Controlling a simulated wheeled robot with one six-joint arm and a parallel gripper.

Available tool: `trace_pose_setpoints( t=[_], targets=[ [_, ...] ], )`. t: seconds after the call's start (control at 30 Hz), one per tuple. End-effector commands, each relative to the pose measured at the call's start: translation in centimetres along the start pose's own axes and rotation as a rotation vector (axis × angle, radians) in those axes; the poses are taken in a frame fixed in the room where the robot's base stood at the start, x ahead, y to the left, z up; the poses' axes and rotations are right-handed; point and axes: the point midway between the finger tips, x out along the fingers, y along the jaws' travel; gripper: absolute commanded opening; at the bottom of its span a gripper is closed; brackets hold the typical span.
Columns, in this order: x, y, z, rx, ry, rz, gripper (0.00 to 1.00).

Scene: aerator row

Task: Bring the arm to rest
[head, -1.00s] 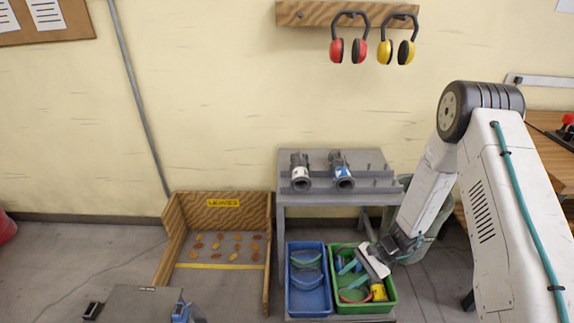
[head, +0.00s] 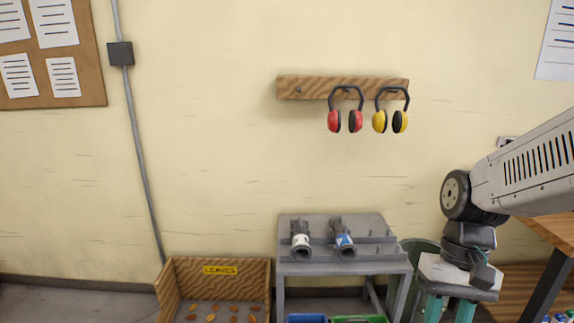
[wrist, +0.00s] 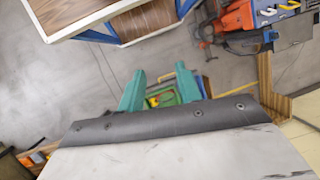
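My gripper (head: 450,310) hangs at the lower right of the head view, pointing down, to the right of the grey rack. Its two teal fingers stand apart. In the wrist view the gripper (wrist: 161,88) also shows a clear gap between the fingers, with nothing held in it. My arm is folded, with its upper link coming in from the right edge and the wrist bent down below the dark joint.
The grey rack (head: 290,268) bears two grey tubular tools (head: 301,242). A blue bin (head: 306,319) and a green bin (head: 358,319) are below it, mostly cut off. The LEAVES box (head: 220,271) is left. A wooden bench (head: 553,231) stands close at right.

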Motion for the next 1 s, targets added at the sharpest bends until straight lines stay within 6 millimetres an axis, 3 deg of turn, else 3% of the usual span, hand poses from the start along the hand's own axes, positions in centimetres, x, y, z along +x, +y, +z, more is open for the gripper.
trace_pose_setpoints(
  t=[0.2, 0.4, 0.6, 1.0],
  targets=[
    [-2.6, 1.6, 5.2, -0.073, 0.172, 0.111, 0.34],
    [-4.3, 1.7, 8.3, -0.114, 0.335, 0.139, 0.34],
    [-5.8, 1.5, 9.5, -0.132, 0.429, 0.134, 0.34],
    [-5.9, 1.4, 9.6, -0.137, 0.437, 0.133, 0.34]
  ],
)
